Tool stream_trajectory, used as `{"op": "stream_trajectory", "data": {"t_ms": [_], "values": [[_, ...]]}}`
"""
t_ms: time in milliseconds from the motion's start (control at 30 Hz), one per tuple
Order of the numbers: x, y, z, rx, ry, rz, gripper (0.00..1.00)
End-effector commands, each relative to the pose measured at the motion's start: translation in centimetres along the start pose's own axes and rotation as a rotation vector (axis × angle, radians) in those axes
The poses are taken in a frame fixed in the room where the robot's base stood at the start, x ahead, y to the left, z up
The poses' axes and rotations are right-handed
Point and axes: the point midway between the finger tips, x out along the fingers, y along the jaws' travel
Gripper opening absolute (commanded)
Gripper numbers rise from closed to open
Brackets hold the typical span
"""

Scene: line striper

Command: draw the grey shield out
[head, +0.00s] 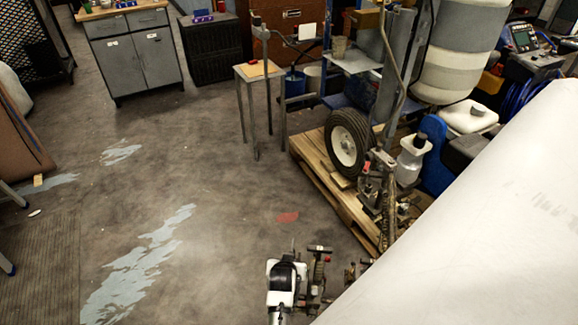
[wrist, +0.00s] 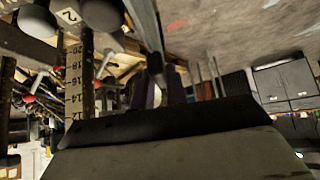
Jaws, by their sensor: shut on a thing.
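My gripper (wrist: 160,84) is shut on a thin grey plate seen nearly edge-on, which I take to be the grey shield (wrist: 148,24). The plate runs up from between the fingers to the top edge of the wrist view. In the head view my gripper and wrist, white and black, show at the bottom centre, beside metal parts of the machine (head: 318,268). The shield is hard to make out there. Whether it still touches the machine cannot be told.
A numbered scale (wrist: 76,80) and rods stand close on the left in the wrist view. In the head view a wheel (head: 346,145) stands on a wooden pallet (head: 318,180). A large white surface (head: 480,230) covers the lower right. The floor (head: 200,200) left of the machine is open.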

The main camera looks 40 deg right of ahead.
Motion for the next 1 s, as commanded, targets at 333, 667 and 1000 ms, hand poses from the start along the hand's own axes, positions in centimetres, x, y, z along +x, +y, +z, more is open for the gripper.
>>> {"op": "stream_trajectory", "data": {"t_ms": [333,667,1000], "values": [[-0.6,0.0,-0.6,0.0,0.002,0.0,0.0],[-1.9,0.0,-1.7,0.0,0.002,-0.001,0.0],[-3.2,-0.1,-2.8,0.0,0.002,-0.001,0.0]]}}
